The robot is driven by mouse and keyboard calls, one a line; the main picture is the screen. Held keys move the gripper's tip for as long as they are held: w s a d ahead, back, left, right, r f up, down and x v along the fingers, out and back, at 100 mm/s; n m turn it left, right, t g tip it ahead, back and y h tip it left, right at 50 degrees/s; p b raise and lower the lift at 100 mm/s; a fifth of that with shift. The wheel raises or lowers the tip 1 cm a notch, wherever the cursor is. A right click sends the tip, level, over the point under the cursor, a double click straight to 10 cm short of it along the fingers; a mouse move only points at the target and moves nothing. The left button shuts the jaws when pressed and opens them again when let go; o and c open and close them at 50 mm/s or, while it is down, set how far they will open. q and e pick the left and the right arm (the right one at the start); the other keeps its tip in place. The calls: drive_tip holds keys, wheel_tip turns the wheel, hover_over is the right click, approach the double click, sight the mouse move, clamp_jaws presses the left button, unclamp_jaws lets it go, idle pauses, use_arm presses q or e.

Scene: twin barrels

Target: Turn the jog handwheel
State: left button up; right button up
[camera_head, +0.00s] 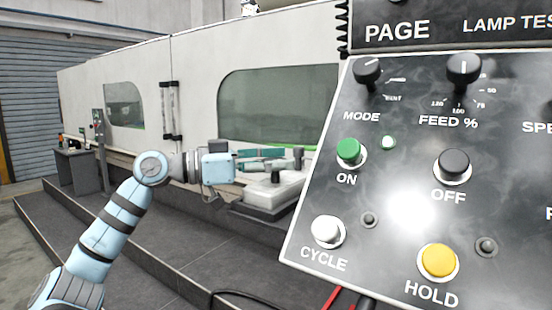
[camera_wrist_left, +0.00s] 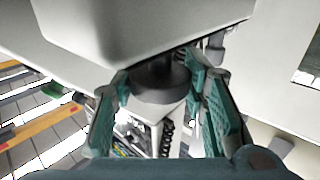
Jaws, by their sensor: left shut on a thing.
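My left gripper (camera_head: 290,160) reaches in from the left over a pale box-shaped housing (camera_head: 262,198) in front of the large machine. In the left wrist view its teal fingers (camera_wrist_left: 157,85) stand on either side of a dark round knob (camera_wrist_left: 158,72), shut on it. The knob joins the underside of a large pale body (camera_wrist_left: 140,30). I cannot tell for sure whether this knob is part of the jog handwheel. No full wheel rim shows in either view. My right gripper is not in view.
A tilted control panel (camera_head: 400,200) with knobs and buttons fills the right side, close to me. The white machine (camera_head: 200,65) with dark windows stands behind. A dark stepped platform (camera_head: 150,255) lies below. A coiled cable (camera_wrist_left: 167,138) hangs beyond the fingers in the wrist view.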

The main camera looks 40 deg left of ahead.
use_arm(q)
drive_tip(key=m+g+h+p, duration=0.2)
drive_tip(key=g+p, duration=0.1)
drive_tip(key=m+g+h+p, duration=0.2)
drive_tip(key=p, duration=0.2)
drive_tip(key=m+g+h+p, duration=0.2)
drive_tip(key=m+g+p, duration=0.1)
drive_tip(key=p, duration=0.1)
drive_tip(key=shift+w+a+r+g+h, duration=0.1)
drive_tip(key=shift+w+r+g+h, duration=0.2)
drive_tip(key=shift+r+h, duration=0.1)
drive_tip(key=shift+s+f+m+g+h+p, duration=0.2)
drive_tip(key=shift+f+m+g+h+p, duration=0.1)
drive_tip(key=shift+m+g+p, duration=0.45)
drive_tip(key=shift+d+f, duration=0.1)
drive_tip(key=shift+d, duration=0.1)
drive_tip(key=o, duration=1.2)
drive_tip(key=shift+s, duration=0.1)
drive_tip(key=shift+c, duration=0.2)
